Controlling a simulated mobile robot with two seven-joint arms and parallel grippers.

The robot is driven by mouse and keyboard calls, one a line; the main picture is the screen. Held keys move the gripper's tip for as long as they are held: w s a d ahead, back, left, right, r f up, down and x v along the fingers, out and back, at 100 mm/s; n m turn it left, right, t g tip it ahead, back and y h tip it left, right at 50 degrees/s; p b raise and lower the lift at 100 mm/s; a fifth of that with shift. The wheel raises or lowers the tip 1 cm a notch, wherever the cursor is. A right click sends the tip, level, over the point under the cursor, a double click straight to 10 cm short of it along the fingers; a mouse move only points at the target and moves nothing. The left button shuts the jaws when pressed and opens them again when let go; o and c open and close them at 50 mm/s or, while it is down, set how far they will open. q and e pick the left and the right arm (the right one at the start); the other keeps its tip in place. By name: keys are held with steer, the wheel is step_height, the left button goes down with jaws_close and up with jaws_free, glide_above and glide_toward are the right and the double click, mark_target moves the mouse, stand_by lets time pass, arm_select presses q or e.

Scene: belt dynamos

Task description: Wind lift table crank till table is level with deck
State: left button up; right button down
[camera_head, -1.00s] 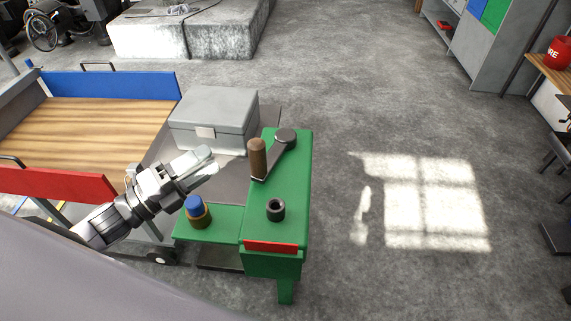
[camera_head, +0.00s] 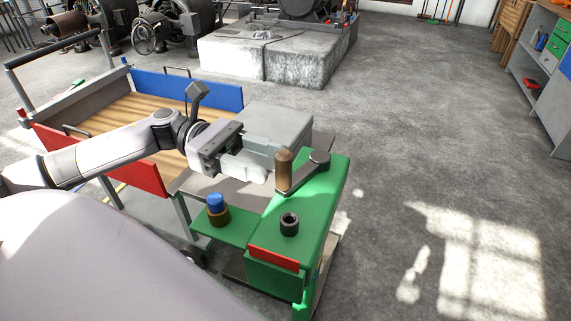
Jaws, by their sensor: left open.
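The crank has an upright brown handle (camera_head: 284,170), a dark arm (camera_head: 303,176) and a round hub on a green housing (camera_head: 325,195). The grey lift table (camera_head: 221,188) lies beside the housing, partly hidden by my gripper, with a grey box (camera_head: 275,118) on it. The wooden deck (camera_head: 125,108) of a cart is to the left; I cannot tell the height difference exactly. My left gripper (camera_head: 268,160) is open, its fingers pointing right at the handle, just short of it or beside it; contact is unclear. My right gripper is out of view.
A blue-topped brass piece (camera_head: 217,208) and a dark ring (camera_head: 289,224) sit on the green housing's ledge and top. The cart has a blue side (camera_head: 190,88) and a red side (camera_head: 140,172). Floor to the right is clear.

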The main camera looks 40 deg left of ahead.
mark_target(284, 168)
arm_select(q)
steer(key=shift+w+d+p, duration=0.2)
steer(key=shift+d, duration=0.85)
steer(key=shift+w+d+p, duration=0.15)
steer(key=shift+d, duration=0.9)
jaws_close()
